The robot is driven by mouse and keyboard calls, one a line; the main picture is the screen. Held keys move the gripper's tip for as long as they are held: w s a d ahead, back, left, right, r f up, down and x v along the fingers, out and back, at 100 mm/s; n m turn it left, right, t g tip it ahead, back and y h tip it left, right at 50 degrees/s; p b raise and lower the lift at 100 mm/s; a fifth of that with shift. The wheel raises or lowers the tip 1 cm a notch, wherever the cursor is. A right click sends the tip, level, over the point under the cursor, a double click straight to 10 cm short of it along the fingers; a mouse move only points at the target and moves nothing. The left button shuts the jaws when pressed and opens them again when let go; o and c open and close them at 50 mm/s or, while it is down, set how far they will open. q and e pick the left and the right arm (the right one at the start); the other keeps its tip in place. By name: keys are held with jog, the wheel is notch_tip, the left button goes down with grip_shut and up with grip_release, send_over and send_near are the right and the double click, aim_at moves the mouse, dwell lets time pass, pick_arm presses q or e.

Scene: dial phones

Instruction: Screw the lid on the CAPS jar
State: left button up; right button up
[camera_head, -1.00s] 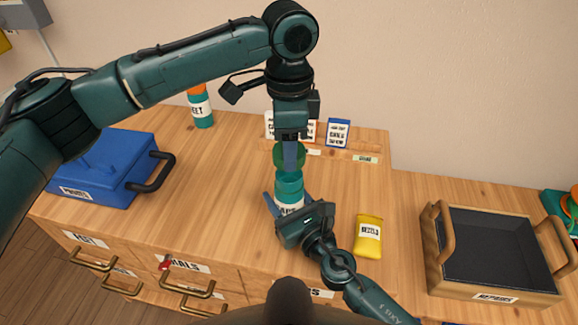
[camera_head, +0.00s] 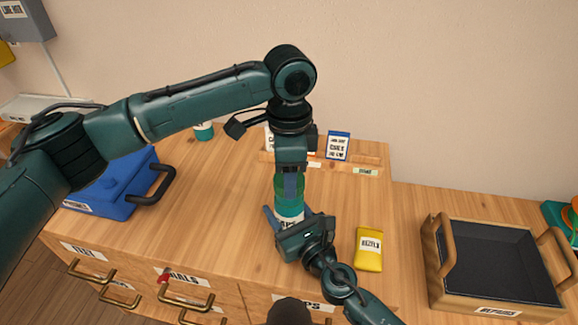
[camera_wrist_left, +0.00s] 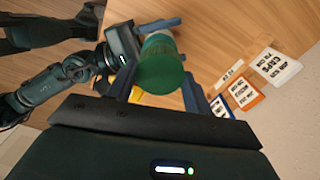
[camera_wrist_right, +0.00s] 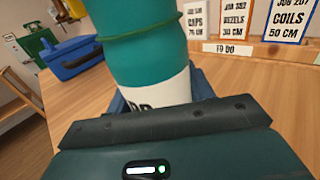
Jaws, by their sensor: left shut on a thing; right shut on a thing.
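The CAPS jar (camera_head: 290,212) is a teal jar with a white label, upright on the wooden worktop. My right gripper (camera_head: 291,226) is shut on its lower part from the front right; the jar fills the right wrist view (camera_wrist_right: 145,65). My left gripper (camera_head: 290,188) points straight down over the jar, shut on the green lid (camera_head: 281,187). The lid also shows between the fingers in the left wrist view (camera_wrist_left: 160,62). The lid sits at the jar's top with no visible gap; whether the threads engage cannot be seen.
A yellow packet (camera_head: 369,250) lies right of the jar. A wooden-sided tray (camera_head: 440,285) stands further right, a blue box (camera_head: 110,185) at left. Small cards (camera_head: 337,146) stand on a rack behind. The worktop left of the jar is clear.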

pick_arm(q)
jog(key=shift+f, duration=0.3)
jog(key=shift+f, duration=0.55)
dwell(0.3)
